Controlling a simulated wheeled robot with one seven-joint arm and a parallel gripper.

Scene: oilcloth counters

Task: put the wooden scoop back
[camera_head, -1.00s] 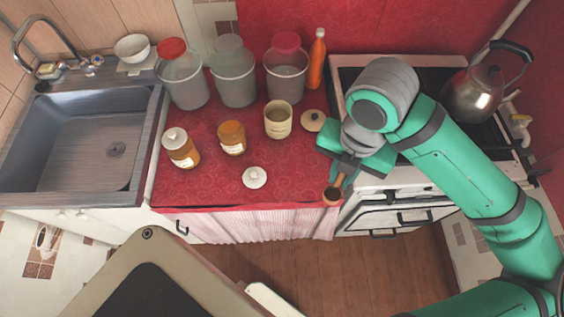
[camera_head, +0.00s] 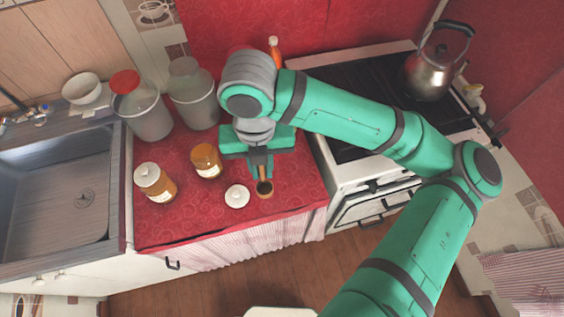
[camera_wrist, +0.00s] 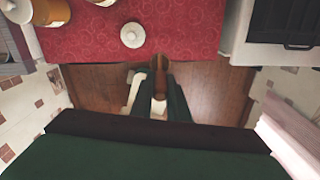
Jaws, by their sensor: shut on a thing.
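The wooden scoop (camera_head: 265,189) is small and brown with a round dark hollow bowl. It is held at the front part of the red counter (camera_head: 207,218), just right of a white knobbed lid (camera_head: 237,196). My gripper (camera_head: 261,171) is shut on its handle. In the wrist view the scoop (camera_wrist: 160,67) stands between the two dark fingers (camera_wrist: 161,94), its bowl beyond the tips. The head view does not clearly show whether it touches the counter. The cream pot and third canister seen earlier are hidden behind my arm.
Two glass jars with orange-brown contents (camera_head: 155,183) (camera_head: 206,161) stand left of my gripper. A red-lidded canister (camera_head: 146,112) and a grey-lidded canister (camera_head: 195,100) stand behind them. The stove with a kettle (camera_head: 430,72) is right; the sink (camera_head: 62,190) is left.

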